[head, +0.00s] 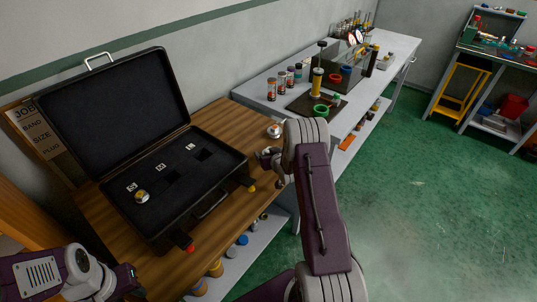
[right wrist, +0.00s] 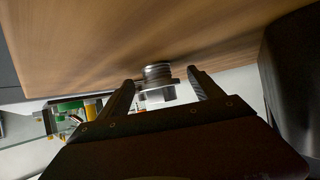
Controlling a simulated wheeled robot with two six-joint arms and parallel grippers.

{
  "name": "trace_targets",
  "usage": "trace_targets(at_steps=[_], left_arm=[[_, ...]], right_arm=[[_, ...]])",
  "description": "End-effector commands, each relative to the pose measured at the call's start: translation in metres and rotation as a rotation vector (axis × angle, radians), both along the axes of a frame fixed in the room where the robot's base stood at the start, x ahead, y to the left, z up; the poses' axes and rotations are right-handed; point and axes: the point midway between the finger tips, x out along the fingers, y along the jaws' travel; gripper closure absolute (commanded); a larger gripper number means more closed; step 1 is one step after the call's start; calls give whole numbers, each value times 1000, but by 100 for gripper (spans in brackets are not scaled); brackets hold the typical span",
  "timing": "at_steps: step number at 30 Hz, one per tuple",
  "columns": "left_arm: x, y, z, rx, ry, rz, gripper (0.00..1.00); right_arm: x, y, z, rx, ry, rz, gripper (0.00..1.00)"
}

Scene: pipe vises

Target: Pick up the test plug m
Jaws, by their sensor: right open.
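A silver, ridged plug (head: 274,131) stands on the wooden tabletop (head: 224,118), to the right of the open black case. I cannot read a size mark on it. My right gripper (head: 265,157) is open close to this plug. In the right wrist view, the plug (right wrist: 158,74) shows between the tips of the open right gripper (right wrist: 162,80); I cannot tell whether a finger touches it. A second plug (head: 142,196), silver and yellow, sits in the case's left slot. My left gripper (head: 128,281) is at the lower left, its jaws unclear.
The black case (head: 225,160) lies open, with white-labelled slots; the middle and right slots look empty. A job board (head: 32,128) stands behind. A grey bench (head: 250,92) with cans, a yellow pump and green rings is at the back right. Jars stand on the shelf below the wooden top.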

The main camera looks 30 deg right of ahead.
Motion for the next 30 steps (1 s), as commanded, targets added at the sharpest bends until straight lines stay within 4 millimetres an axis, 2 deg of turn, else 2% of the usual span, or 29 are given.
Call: trace_targets(at_steps=[1, 8, 17, 20, 25, 30], left_arm=[[0, 0, 0, 0, 0, 0, 64], [0, 0, 0, 0, 0, 0, 64], [0, 0, 0, 0, 0, 0, 64], [0, 0, -1, 0, 0, 0, 64], [0, 0, -3, 0, 0, 0, 64], [0, 0, -3, 0, 0, 0, 64]], right_arm=[[0, 0, 0, 0, 0, 0, 30], [0, 0, 0, 0, 0, 0, 94], [0, 0, 4, -1, -2, 0, 96], [1, 0, 15, -2, -5, 0, 96], [1, -1, 46, -4, -6, 0, 96], [-16, -40, 67, -3, -5, -6, 96]])
